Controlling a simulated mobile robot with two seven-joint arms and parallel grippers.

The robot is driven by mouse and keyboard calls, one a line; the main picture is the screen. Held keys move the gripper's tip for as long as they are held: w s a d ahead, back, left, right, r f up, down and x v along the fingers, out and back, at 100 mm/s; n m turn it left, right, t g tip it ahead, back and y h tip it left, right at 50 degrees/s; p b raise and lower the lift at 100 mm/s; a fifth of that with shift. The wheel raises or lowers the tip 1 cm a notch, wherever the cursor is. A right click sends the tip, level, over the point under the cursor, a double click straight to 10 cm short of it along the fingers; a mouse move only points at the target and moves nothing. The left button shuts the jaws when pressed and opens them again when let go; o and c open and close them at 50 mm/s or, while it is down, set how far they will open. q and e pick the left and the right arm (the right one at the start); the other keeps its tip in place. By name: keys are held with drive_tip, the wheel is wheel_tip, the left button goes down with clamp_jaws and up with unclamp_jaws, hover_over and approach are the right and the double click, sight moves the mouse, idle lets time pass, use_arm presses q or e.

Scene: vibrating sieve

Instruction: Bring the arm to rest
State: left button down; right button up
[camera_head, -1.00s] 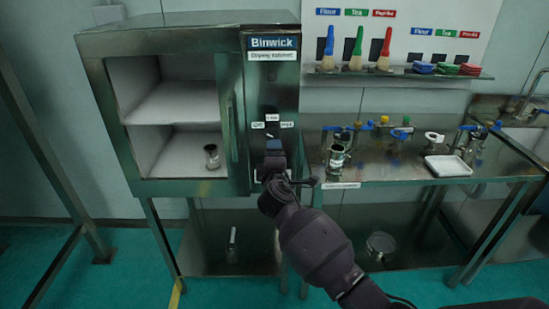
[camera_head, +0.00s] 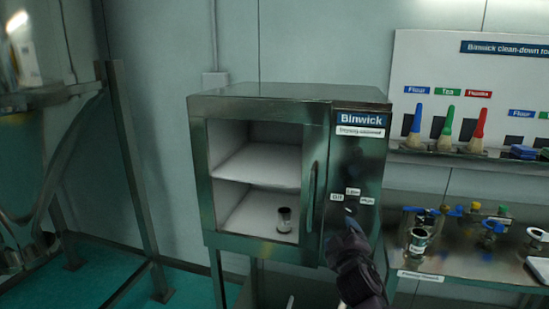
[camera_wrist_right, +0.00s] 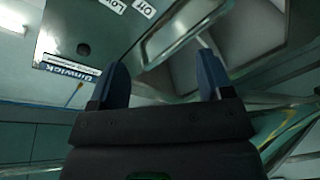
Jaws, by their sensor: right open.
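My right arm comes up from the bottom in the head view, its gripper (camera_head: 350,232) in front of the drying cabinet's control panel, just below the Off, Low and High labels. In the right wrist view the two blue-grey fingers of this gripper (camera_wrist_right: 163,82) stand wide apart with nothing between them. The Binwick drying cabinet (camera_head: 262,105) is steel with two white shelves. A small metal cup (camera_head: 284,220) stands in its lower compartment. The dial is hidden or too dark to make out in the head view. My left gripper is not in view.
The cabinet's upright handle (camera_head: 311,197) is left of the arm. A steel bench (camera_head: 440,262) with metal fittings lies to the right, under a rack of coloured brushes (camera_head: 447,130). A steel frame (camera_head: 135,180) stands at left. Wall and floor between frame and cabinet are clear.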

drive_tip(key=s+d+f+m+g, duration=0.2)
drive_tip(key=s+f, duration=0.6)
drive_tip(key=s, duration=0.4)
drive_tip(key=s+d+f+m+g, duration=0.2)
drive_tip(key=s+d+f+m, duration=0.2)
drive_tip(key=s+f, duration=0.4)
drive_tip(key=s+d+f+m+g, duration=0.2)
drive_tip(key=s+f, duration=0.7)
drive_tip(key=s, duration=0.6)
drive_tip(key=shift+s+d+m, duration=0.4)
drive_tip(key=shift+d+m, duration=0.4)
drive_tip(key=shift+d, duration=0.3)
drive_tip(key=shift+f, duration=0.1)
